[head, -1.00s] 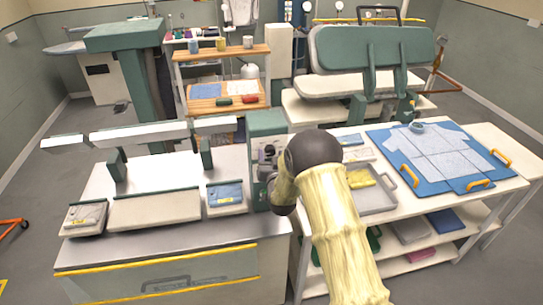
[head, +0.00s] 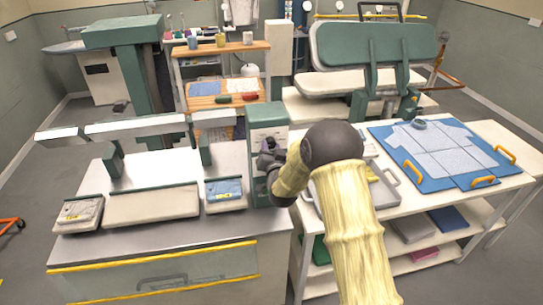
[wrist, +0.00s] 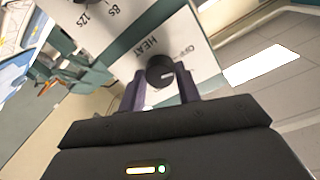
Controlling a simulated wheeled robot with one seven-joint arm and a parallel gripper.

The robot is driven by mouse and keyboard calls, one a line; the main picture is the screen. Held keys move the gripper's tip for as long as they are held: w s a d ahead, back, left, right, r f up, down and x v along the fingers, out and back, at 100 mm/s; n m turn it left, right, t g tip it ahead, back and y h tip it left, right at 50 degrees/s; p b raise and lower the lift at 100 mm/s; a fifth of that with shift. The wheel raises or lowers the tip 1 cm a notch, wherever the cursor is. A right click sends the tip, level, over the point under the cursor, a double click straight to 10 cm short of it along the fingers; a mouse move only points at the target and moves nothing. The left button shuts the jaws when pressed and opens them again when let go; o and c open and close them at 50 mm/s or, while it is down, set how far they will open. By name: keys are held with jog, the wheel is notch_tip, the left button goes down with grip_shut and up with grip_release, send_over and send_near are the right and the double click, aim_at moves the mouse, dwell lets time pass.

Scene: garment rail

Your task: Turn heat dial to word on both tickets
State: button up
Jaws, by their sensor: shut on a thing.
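The heat dial (wrist: 160,69) is a round black knob with a white mark, on a white panel (wrist: 150,35) lettered HEAT. Other words around the dial are too small or tilted to read. My gripper (wrist: 161,84) has its two fingers on either side of the dial and is shut on it. In the head view my gripper (head: 266,163) is at the front of the green and white control box (head: 268,120), hiding the dial. One yellow ticket (head: 229,192) lies on a blue cloth at right, another (head: 72,215) on a grey cloth at left. Their words are unreadable.
A second dial (wrist: 84,2) with 8s and 12s marks sits above on the panel. The press table (head: 150,238) has long pads and raised bars left of the box. A grey tray (head: 392,196) and a blue shirt board (head: 440,180) lie to the right.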

jog(key=m+b, duration=0.2)
jog(key=b, duration=0.1)
jog(key=m+b, duration=0.1)
jog(key=b, duration=0.2)
jog(key=m+b, duration=0.2)
jog(key=b, duration=0.1)
jog(key=shift+d+f+m+b, duration=0.1)
jog(key=shift+f+m+b, duration=0.2)
jog(key=m+b, duration=0.2)
jog(key=b, duration=0.1)
jog(key=shift+r+m+g+b, duration=0.15)
jog(key=shift+m+g+b, duration=0.15)
jog(key=shift+b, duration=0.1)
jog(key=shift+r+m+b, duration=0.15)
jog(key=shift+m+b, duration=0.25)
jog(key=shift+b, duration=0.1)
jog(key=o, duration=1)
jog(key=shift+r, duration=0.1)
jog(key=shift+s, duration=0.1)
